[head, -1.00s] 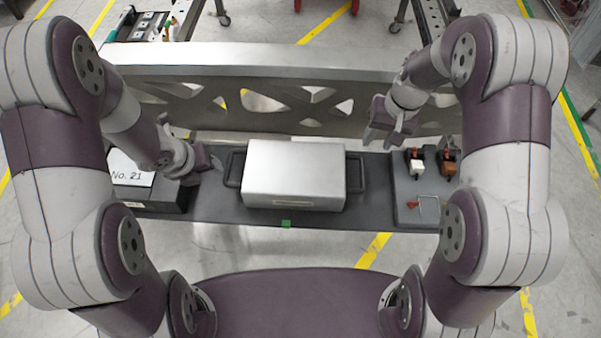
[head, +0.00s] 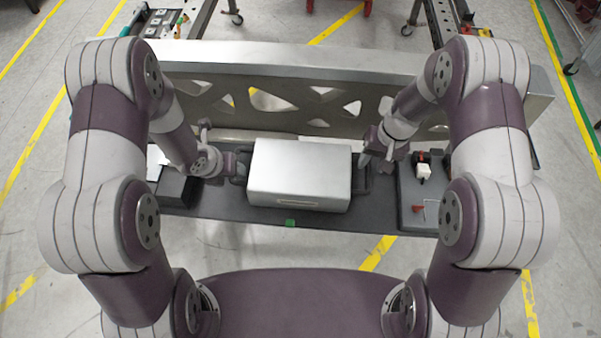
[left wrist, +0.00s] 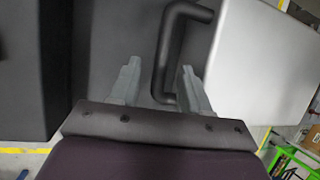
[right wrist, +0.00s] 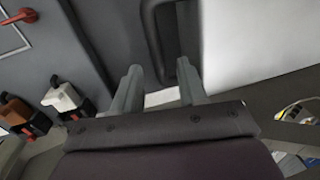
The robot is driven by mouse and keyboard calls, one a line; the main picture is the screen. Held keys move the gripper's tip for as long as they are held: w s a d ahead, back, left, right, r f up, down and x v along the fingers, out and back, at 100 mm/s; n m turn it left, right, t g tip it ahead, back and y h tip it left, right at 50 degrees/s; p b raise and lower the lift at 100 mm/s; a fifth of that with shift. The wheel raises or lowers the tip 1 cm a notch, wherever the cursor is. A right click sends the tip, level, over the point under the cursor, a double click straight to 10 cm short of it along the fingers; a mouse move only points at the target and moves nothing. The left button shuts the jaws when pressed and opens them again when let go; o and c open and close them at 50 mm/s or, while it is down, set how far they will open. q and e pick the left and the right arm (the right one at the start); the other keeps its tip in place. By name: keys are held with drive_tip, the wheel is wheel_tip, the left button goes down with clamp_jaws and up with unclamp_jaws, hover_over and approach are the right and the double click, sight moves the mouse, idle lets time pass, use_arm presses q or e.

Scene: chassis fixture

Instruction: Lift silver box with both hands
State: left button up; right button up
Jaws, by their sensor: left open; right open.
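The silver box (head: 300,174) sits on the dark grey shelf (head: 265,216) between my two grippers, with a black handle on each side. In the left wrist view its left handle (left wrist: 172,52) runs between the spread fingertips of my left gripper (left wrist: 158,80), close to the box's side. My left gripper also shows at the box's left in the head view (head: 236,166). My right gripper (head: 367,158) is at the box's right. In the right wrist view the right handle (right wrist: 152,35) lies ahead of the open fingers (right wrist: 160,82). Whether either gripper touches a handle is unclear.
A perforated metal beam (head: 290,65) runs behind the shelf. A black block (head: 174,187) stands left of the box. A panel (head: 405,205) with a white-and-black connector (head: 424,172) and red parts is at the right. A green mark (head: 290,223) is on the shelf's front edge.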

sight(369, 168)
use_arm(q)
drive_tip(key=shift+x, duration=1.95)
use_arm(e)
drive_tip(key=shift+a+f, duration=0.2)
drive_tip(key=shift+f, duration=0.8)
drive_tip(key=shift+a+f, duration=0.15)
drive_tip(key=shift+f, duration=0.8)
use_arm(q)
drive_tip(key=shift+s, duration=0.1)
clamp_jaws()
use_arm(e)
clamp_jaws()
use_arm(q)
drive_tip(key=shift+r, duration=0.1)
use_arm(e)
drive_tip(key=shift+w+r, duration=0.1)
drive_tip(key=shift+r, duration=0.05)
